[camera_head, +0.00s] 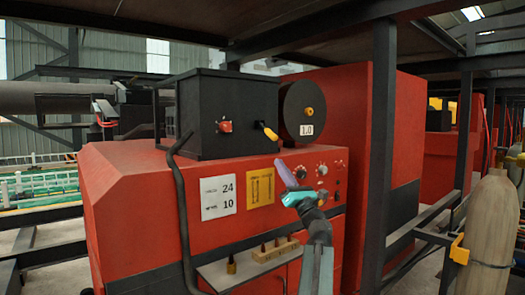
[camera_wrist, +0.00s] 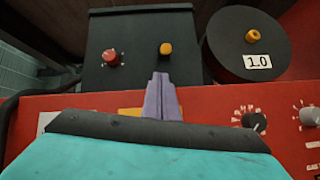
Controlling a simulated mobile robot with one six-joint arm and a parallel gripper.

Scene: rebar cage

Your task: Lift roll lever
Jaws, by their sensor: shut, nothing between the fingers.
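A yellow-ended lever (camera_head: 269,132) sticks out from the front of a black box (camera_head: 200,110) on top of the red machine. In the head view its yellow end slants down to the right. In the wrist view the yellow end (camera_wrist: 165,48) is above my fingertips. My gripper (camera_head: 283,166) has purple fingers and a teal body. Its fingers (camera_wrist: 161,78) are shut together and empty, pointing at the box. In the head view the fingertips appear below and right of the lever, apart from it. The exact depth gap cannot be told.
A red knob (camera_wrist: 112,57) sits left of the lever. A black disc (camera_head: 304,108) marked 1.0 stands to its right. Dials (camera_head: 321,170) and paper labels (camera_head: 218,196) are on the red front panel. A dark post (camera_head: 382,150) stands to the right.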

